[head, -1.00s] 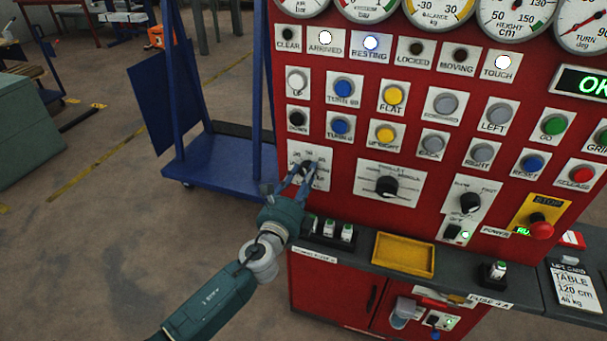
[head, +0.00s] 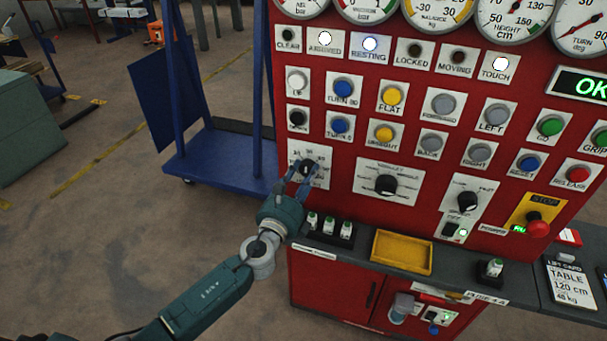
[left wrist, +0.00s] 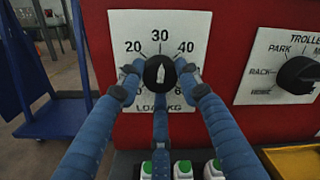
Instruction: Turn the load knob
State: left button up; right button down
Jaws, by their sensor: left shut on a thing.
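The load knob (left wrist: 160,68) is a round black knob with a white pointer, on a white plate (left wrist: 193,22) marked in kg. In the left wrist view its pointer stands upright, toward the 30 mark. In the head view the load knob (head: 308,166) is small and partly covered by my fingers. My left gripper (head: 305,173) is shut on it. In the left wrist view, the left gripper (left wrist: 160,84) has blue fingers at the left, right and below the knob, hiding some lower marks. My right gripper is not in view.
The trolley selector knob (head: 386,184) is right of the load plate. Several white-and-green fuses (head: 329,226) stand on the ledge below, beside a yellow tray (head: 402,252). Rows of buttons sit above. A blue cart (head: 215,165) stands left of the red panel.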

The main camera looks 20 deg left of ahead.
pick_arm(q)
jog(key=shift+s+d+f, duration=0.15)
jog(key=shift+d+f, duration=0.15)
jog(key=shift+f, duration=0.1)
jog(key=o, duration=1)
jog(key=shift+o, duration=0.8)
jog(key=shift+r, duration=0.15)
jog(key=s, duration=1.1)
jog(key=shift+s+a+f, duration=0.2)
jog(key=shift+s+a, duration=0.2)
jog(key=shift+f, duration=0.1)
